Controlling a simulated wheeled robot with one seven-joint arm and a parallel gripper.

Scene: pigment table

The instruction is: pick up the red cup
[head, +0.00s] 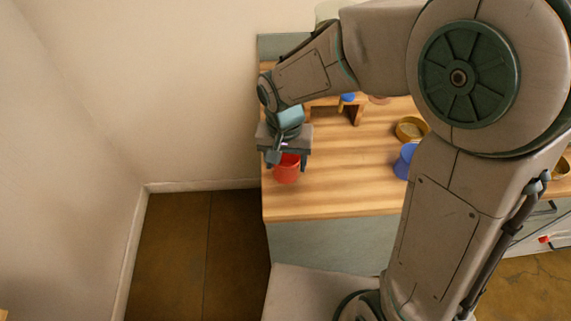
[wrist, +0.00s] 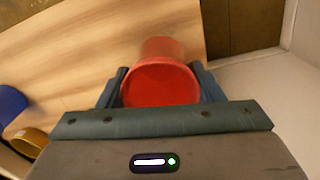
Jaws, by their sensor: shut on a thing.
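The red cup (head: 287,170) is at the left end of the wooden table, near its left edge. My gripper (head: 288,163) is above and around it, with one finger on each side. In the wrist view the red cup (wrist: 160,82) sits between the two fingers of my gripper (wrist: 160,88), its round rim facing the camera. The gripper is shut on the cup. I cannot tell for sure whether the cup's base touches the table. Part of the cup's rim is hidden by my gripper in the head view.
The wooden table (head: 335,190) has clear room right of the cup. A blue cup (head: 404,162) and a yellow bowl (head: 411,128) stand further right. A small wooden shelf (head: 355,114) with a blue item (head: 348,97) is behind. A wall (head: 200,90) rises on the left.

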